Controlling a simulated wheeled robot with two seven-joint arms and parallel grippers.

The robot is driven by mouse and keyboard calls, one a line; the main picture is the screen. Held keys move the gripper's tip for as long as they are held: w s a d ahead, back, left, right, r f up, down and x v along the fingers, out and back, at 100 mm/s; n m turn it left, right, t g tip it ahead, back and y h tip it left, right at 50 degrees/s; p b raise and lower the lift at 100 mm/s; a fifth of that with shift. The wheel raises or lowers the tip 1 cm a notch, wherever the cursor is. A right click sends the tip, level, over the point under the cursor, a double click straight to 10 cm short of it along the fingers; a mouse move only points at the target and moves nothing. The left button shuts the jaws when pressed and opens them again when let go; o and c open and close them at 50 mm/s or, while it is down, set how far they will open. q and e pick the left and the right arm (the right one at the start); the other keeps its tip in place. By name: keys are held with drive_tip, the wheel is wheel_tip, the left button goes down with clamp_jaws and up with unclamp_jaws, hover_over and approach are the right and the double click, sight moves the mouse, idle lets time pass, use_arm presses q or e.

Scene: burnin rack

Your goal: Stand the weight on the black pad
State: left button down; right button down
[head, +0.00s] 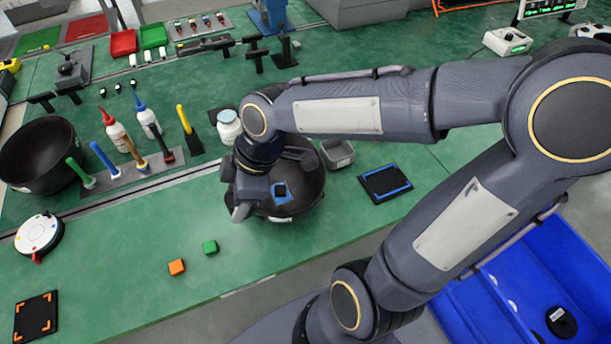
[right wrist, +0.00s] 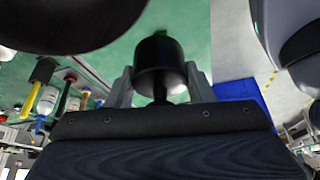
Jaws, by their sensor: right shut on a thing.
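The weight (right wrist: 160,62) is a black cylinder with a thin neck. In the right wrist view my right gripper (right wrist: 158,90) is shut on its neck, one grey finger on each side. In the head view my right gripper (head: 236,190) is at the left rim of a black bowl (head: 306,205), and I cannot make out the weight there. Two dark pads lie on the green table: a black pad with blue edge marks (head: 386,183) right of the bowl, and a black pad with orange corner marks (head: 35,316) at the front left. My left gripper is not in view.
A grey bin (head: 338,153) stands beside the bowl. A white jar (head: 228,127), bottles and tools stand behind. Another black bowl (head: 42,150) is at left. The front middle is mostly clear.

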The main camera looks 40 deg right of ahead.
drive_tip(key=w+d+f, duration=0.2)
drive_tip(key=d+f, duration=0.1)
drive_tip(key=d, duration=0.1)
drive_tip(key=w+d+f+p, duration=0.1)
drive_tip(key=w+d+f, duration=0.1)
drive_tip(key=d+f, duration=0.1)
drive_tip(key=w+d+f+p, duration=0.1)
drive_tip(key=w+d+f, duration=0.2)
drive_tip(key=d, duration=0.2)
drive_tip(key=shift+f, duration=0.2)
drive_tip(key=f, duration=0.3)
drive_tip(key=shift+d+f, duration=0.2)
drive_tip(key=shift+f, duration=0.1)
drive_tip(key=c, duration=0.7)
unclamp_jaws()
drive_tip(key=shift+o, duration=0.2)
